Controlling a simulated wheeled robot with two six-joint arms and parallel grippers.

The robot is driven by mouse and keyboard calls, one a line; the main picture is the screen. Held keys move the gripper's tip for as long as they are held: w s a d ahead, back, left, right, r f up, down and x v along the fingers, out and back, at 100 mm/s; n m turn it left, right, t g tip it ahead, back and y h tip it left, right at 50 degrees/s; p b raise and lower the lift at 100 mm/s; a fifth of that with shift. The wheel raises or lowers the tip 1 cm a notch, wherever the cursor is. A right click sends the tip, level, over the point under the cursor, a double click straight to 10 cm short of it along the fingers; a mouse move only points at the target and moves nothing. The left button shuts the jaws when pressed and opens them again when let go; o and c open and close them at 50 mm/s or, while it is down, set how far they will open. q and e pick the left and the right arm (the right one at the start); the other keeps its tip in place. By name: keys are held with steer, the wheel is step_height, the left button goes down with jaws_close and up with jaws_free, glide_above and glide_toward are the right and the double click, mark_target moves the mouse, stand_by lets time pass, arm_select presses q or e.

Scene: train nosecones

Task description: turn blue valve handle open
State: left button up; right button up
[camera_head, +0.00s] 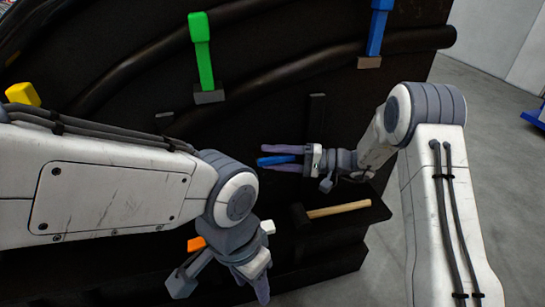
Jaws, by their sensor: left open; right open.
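A second, smaller blue piece (276,160) lies between the purple fingers of my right gripper (278,159). The fingers point left, are open, and lie above and below this piece; I cannot tell whether they touch it. My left gripper (258,286) is low in the picture, pointing down, open and partly hidden by its own wrist. It is well away from both blue things.
A green handle (201,50) stands upright at the upper left, and a yellow block (22,95) is at the far left. Thick black pipes cross the panel (250,110). A wooden-handled hammer (338,209) rests on the dark ledge.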

jaws_close()
stand_by(1.5)
